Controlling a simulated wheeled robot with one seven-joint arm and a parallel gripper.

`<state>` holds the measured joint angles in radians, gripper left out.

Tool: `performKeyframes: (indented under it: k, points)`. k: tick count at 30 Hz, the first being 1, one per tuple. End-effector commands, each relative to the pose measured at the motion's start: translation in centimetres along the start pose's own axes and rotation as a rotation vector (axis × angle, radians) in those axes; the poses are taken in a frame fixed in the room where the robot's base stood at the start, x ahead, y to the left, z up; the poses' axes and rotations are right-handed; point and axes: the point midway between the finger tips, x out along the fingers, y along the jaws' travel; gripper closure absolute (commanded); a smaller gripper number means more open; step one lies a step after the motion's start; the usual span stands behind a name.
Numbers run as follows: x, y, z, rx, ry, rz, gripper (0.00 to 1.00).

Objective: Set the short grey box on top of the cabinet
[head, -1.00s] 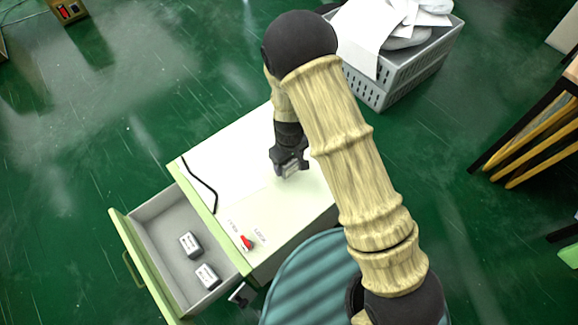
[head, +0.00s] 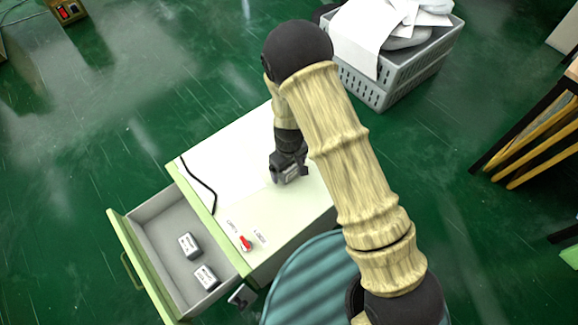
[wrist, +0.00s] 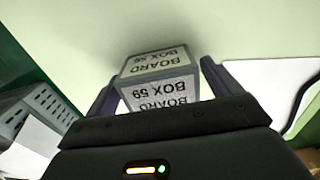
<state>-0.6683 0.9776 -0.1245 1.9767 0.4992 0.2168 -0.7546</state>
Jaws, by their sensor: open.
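A short grey box with a white label reading BOARD BOX 59 (wrist: 157,68) is between the two spread fingers of my gripper (wrist: 160,84) in the wrist view, with a gap on each side. In the head view the grey box (head: 288,176) is on or just above the cabinet's pale top (head: 240,150), partly hidden by my gripper (head: 288,168). My gripper is open around the box. Contact under the box is hard to make out.
The cabinet's drawer (head: 160,230) is pulled out and holds two small grey boxes. A black cable (head: 203,184) and a red switch (head: 245,243) are on the cabinet top. A grey crate (head: 385,85) stands behind. A teal ribbed object (head: 310,280) is in front.

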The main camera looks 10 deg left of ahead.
Motion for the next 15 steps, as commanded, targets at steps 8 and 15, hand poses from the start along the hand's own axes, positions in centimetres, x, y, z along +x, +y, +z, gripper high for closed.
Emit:
performKeyframes:
  k: [8,15]
  points:
    - [-2.5,0.0,-0.1,0.000,0.003,0.001,0.10]
    - [-7.3,0.0,-0.1,-0.001,0.003,0.001,0.10]
